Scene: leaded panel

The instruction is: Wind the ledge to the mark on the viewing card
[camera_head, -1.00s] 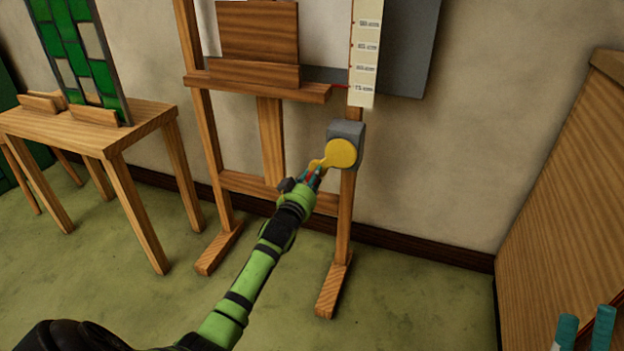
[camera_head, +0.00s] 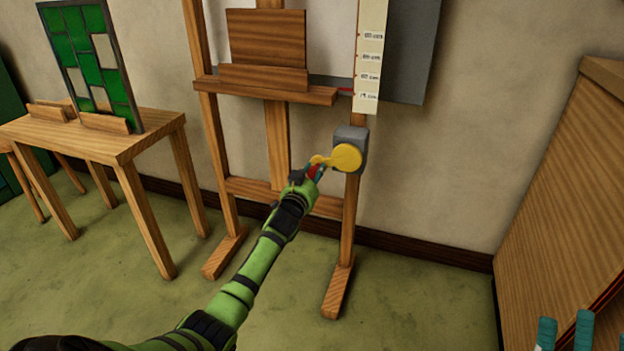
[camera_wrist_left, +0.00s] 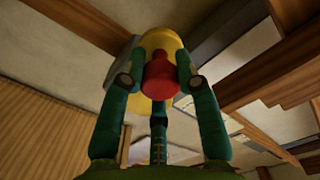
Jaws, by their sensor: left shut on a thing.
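The wooden ledge (camera_head: 265,88) crosses the easel and carries a brown board (camera_head: 266,38). A red pointer at its right end lies near the lowest label of the white scale strip (camera_head: 369,55). The small labels are hard to read. A yellow crank (camera_head: 347,157) sits on a grey box (camera_head: 351,138) on the easel's right leg. My left gripper (camera_head: 314,173) is shut on the crank's red knob (camera_wrist_left: 160,76), with teal fingers around it. My right gripper (camera_head: 583,333) shows only teal fingers, apart, at the bottom right. I cannot identify a separate viewing card.
A wooden table (camera_head: 95,135) at the left holds a green and clear leaded panel (camera_head: 88,60) in wooden supports. A large wooden board (camera_head: 565,190) stands at the right. A grey sheet (camera_head: 408,50) is behind the scale. Green floor is clear around the easel's feet.

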